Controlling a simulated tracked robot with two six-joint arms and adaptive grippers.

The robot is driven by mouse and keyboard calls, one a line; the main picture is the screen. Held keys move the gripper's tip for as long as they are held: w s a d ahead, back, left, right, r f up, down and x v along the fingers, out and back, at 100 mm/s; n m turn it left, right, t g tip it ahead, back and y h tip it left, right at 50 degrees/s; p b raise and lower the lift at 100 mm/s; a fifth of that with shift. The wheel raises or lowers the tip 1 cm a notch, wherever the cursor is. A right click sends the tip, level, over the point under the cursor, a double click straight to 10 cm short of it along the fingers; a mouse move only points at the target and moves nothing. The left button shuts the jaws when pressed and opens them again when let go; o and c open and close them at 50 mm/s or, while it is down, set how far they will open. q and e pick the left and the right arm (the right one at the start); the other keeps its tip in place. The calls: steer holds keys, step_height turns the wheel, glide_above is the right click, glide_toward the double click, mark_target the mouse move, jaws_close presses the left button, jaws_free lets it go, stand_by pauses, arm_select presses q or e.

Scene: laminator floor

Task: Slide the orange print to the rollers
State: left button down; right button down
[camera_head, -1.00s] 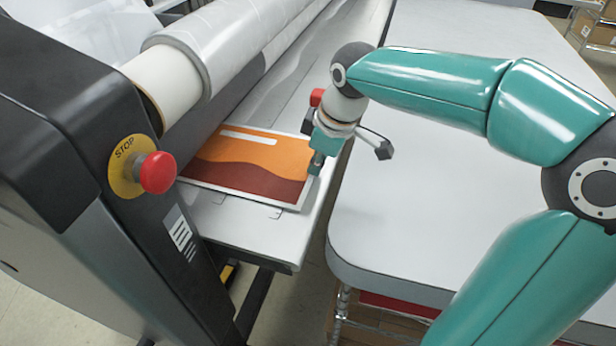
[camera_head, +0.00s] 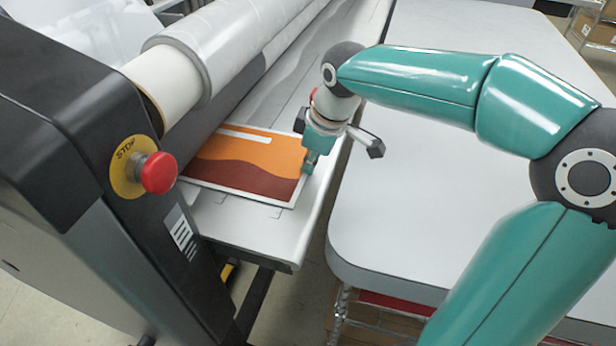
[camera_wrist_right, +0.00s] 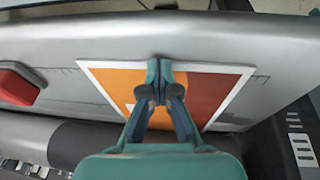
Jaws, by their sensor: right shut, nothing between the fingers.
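The orange print (camera_head: 245,165) lies flat on the laminator's feed table (camera_head: 245,225), with orange and dark red bands, a white strip and a white border. Its far-left edge is at the dark roller (camera_head: 212,125). My right gripper (camera_head: 308,168) is shut and empty, pointing down at the print's right edge. In the right wrist view the closed fingertips (camera_wrist_right: 159,66) are over the print (camera_wrist_right: 205,90) near its white border; I cannot tell how firmly they touch. My left gripper is not in view.
A red stop button (camera_head: 158,173) on a yellow plate sits on the black end housing (camera_head: 90,120). A clear film roll (camera_head: 225,45) is above the rollers. A white table (camera_head: 440,190) stands to the right, across a narrow gap.

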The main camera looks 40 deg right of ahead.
steer(key=shift+w+a+f, duration=0.1)
steer(key=shift+s+d, duration=0.35)
steer(key=shift+s, duration=0.15)
stand_by(0.7)
stand_by(0.3)
steer(key=shift+d+p+v, duration=0.2)
steer(key=shift+p+v, duration=0.9)
steer(key=shift+v, duration=0.55)
steer(key=shift+d+p+v, duration=0.2)
steer(key=shift+p+v, duration=0.85)
steer(key=shift+v, duration=0.55)
steer(key=shift+w, duration=0.1)
